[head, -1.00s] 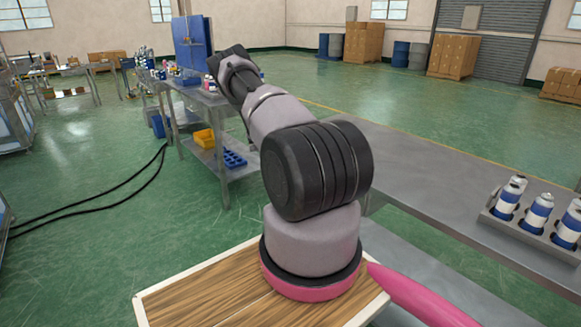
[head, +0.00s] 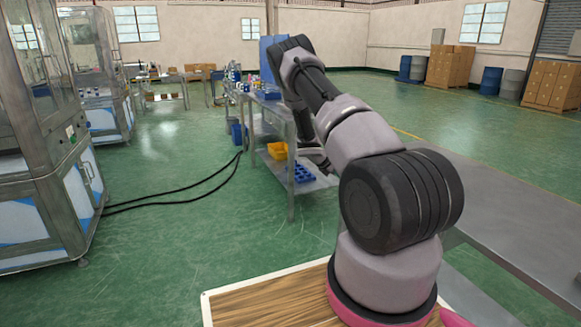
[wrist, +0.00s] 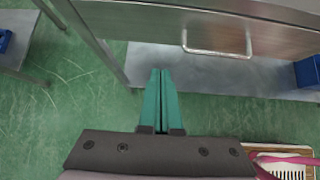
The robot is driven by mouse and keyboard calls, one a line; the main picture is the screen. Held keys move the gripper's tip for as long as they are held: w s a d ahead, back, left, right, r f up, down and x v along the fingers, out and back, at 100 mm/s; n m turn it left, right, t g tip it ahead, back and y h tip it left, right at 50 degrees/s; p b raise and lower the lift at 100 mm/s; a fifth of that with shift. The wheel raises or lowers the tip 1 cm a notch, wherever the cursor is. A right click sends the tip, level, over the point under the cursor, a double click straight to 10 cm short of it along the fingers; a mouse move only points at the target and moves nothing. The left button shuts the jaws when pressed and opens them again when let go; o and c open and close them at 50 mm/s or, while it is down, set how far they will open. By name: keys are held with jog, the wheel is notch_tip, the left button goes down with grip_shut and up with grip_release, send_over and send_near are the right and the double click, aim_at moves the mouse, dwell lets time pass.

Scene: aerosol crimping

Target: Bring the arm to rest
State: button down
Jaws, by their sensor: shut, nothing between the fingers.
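My arm (head: 360,140) rises from my base in the head view and bends away toward the steel workbench. In the wrist view my gripper (wrist: 160,72) has its two teal fingers side by side, shut and empty. They point toward a steel table with a drawer handle (wrist: 218,52) and a lower shelf (wrist: 215,78). Whether the fingertips are close to the table is hard to tell. The fingers cannot be made out clearly in the head view.
A long grey table (head: 500,215) is at right. A glass-sided machine (head: 40,200) stands at left. Black cables (head: 180,194) cross the green floor, which is otherwise open between machine and workbench.

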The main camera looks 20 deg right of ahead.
jog(key=s+a+r+m+t+y, duration=0.1)
jog(key=s+a+r+m+y, duration=0.25)
jog(key=r, duration=0.75)
jog(key=s+a+r+m, duration=0.3)
jog(key=a+r+m, duration=0.3)
jog(key=r, duration=0.4)
jog(key=s+a+r+m+t+y, duration=0.15)
jog(key=s+a+r+m, duration=0.35)
jog(key=r, duration=0.6)
jog(key=s+a+r+m+t+y, duration=0.1)
jog(key=s+a+r+m+y, duration=0.1)
jog(key=s+a+r, duration=0.2)
jog(key=s+a+r+m+t+y, duration=0.1)
jog(key=s+a+r+m+y, duration=0.1)
jog(key=s+a+r, duration=0.3)
jog(key=s+a+r+m+t+y, duration=0.2)
jog(key=s+a+r+m, duration=0.2)
jog(key=s+a, duration=0.6)
jog(key=s, duration=0.4)
jog(key=shift+s+a+r, duration=0.15)
jog(key=shift+a+r, duration=0.15)
jog(key=shift+a, duration=0.1)
jog(key=shift+d, duration=0.15)
